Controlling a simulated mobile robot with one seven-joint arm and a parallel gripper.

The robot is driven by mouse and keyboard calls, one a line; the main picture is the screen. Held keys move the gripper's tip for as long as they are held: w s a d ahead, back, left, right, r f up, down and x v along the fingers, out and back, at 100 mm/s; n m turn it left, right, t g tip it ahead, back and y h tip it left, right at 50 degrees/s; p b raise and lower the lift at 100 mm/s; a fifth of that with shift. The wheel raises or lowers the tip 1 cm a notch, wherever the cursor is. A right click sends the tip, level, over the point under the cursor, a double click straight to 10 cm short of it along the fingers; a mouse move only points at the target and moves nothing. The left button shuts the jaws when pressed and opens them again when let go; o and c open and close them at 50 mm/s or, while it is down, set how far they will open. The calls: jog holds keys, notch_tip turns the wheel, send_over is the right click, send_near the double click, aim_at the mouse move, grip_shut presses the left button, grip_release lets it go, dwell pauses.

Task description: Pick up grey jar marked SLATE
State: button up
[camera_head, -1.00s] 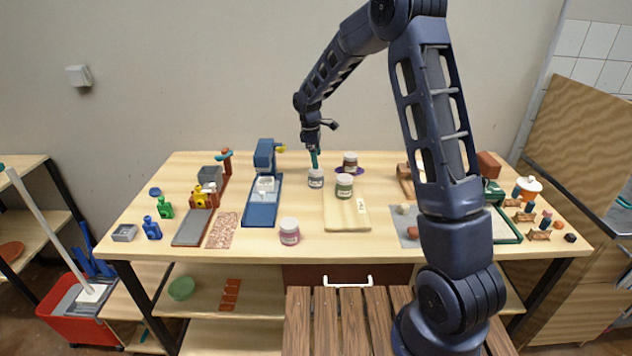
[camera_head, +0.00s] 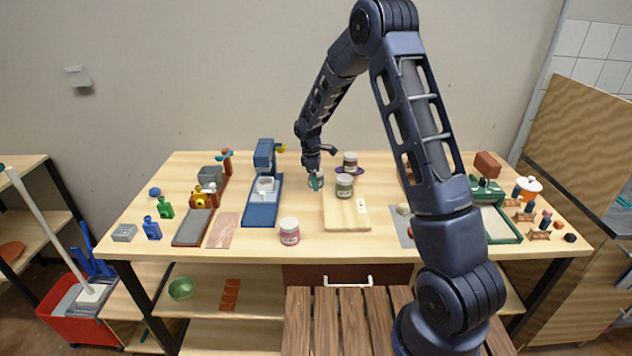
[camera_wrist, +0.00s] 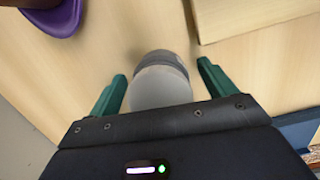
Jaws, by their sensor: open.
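A grey jar (camera_wrist: 160,84) stands between the two green fingers of my gripper (camera_wrist: 162,90) in the wrist view. The fingers are open, one on each side of it, with a visible gap at least on the right. In the head view my gripper (camera_head: 315,182) is down at the jar's height and hides much of the grey jar (camera_head: 321,180). No lettering on the jar is readable, so I cannot confirm the SLATE mark.
A green-labelled jar (camera_head: 344,187) stands near the back of a pale board (camera_head: 346,218). A brown jar (camera_head: 350,160) stands at a purple piece (camera_wrist: 48,18) behind. A pink jar (camera_head: 289,232) is near the front edge. A blue stand (camera_head: 262,210) is to the left.

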jog(key=shift+f, duration=0.2)
jog(key=c, duration=1.2)
